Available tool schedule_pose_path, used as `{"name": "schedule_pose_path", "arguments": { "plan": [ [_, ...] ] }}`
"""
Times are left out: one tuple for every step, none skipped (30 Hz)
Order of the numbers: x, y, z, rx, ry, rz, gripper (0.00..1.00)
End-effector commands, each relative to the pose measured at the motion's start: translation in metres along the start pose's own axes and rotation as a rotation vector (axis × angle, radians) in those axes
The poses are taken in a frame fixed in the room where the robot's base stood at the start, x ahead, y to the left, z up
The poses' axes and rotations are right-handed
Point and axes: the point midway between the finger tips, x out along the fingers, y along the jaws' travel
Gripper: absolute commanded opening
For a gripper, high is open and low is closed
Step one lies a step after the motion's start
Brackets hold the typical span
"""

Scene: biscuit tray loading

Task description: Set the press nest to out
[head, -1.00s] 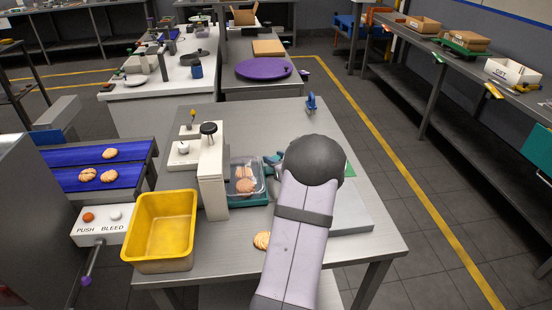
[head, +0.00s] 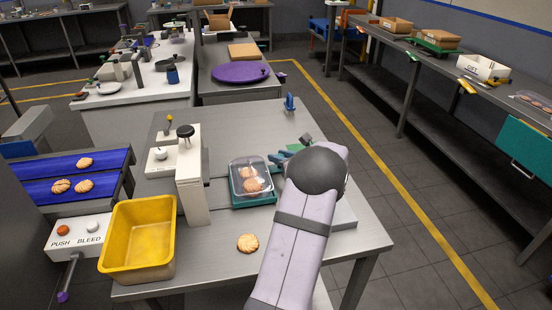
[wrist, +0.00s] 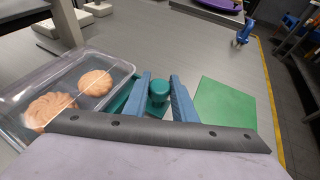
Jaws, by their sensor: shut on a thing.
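The press (head: 190,172) is a cream upright column with a black knob on top. The teal press nest (head: 262,203) sits to its right, clear of the column, with a clear lidded tray (head: 250,175) of biscuits on it. In the wrist view the clear tray (wrist: 118,72) lies left of my gripper. My gripper (wrist: 159,88) has its blue fingers on both sides of the nest's round teal knob (wrist: 158,95), shut on it. In the head view my gripper (head: 284,156) is at the nest's right side, partly hidden by my arm.
A yellow bin (head: 140,238) stands at the table's front left. A loose biscuit (head: 248,243) lies in front of the nest. A green square (wrist: 226,105) lies right of my gripper. Blue conveyor belts (head: 60,178) with biscuits are at the left. The table behind is largely clear.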

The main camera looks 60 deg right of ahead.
Motion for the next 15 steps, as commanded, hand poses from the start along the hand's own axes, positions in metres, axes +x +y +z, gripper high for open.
{"name": "schedule_pose_path", "arguments": {
  "plan": [
    [-0.0023, -0.0051, 0.0000, 0.000, 0.002, -0.014, 0.00],
    [-0.0024, -0.0053, 0.0000, 0.000, 0.002, -0.014, 0.29],
    [-0.0025, -0.0055, -0.0002, 0.000, 0.002, -0.015, 0.32],
    [-0.0024, -0.0054, -0.0002, 0.000, 0.002, -0.015, 0.32],
    [-0.0024, -0.0052, -0.0001, 0.000, 0.002, -0.014, 0.32],
    [-0.0022, -0.0049, -0.0002, 0.000, 0.002, -0.014, 0.32],
    [-0.0022, -0.0047, -0.0001, 0.000, 0.002, -0.013, 0.32],
    [-0.0021, -0.0046, -0.0002, 0.000, 0.002, -0.013, 0.32],
    [-0.0020, -0.0044, -0.0001, 0.000, 0.002, -0.012, 0.32],
    [-0.0019, -0.0042, -0.0002, 0.000, 0.002, -0.012, 0.32],
    [-0.0018, -0.0041, -0.0002, 0.000, 0.002, -0.012, 0.32],
    [-0.0017, -0.0039, -0.0002, 0.000, 0.002, -0.011, 0.32],
    [-0.0017, -0.0038, -0.0001, -0.001, 0.002, -0.011, 0.32],
    [-0.0016, -0.0036, -0.0001, 0.000, 0.002, -0.011, 0.32],
    [-0.0016, -0.0035, -0.0002, -0.001, 0.002, -0.010, 0.32]
  ]
}}
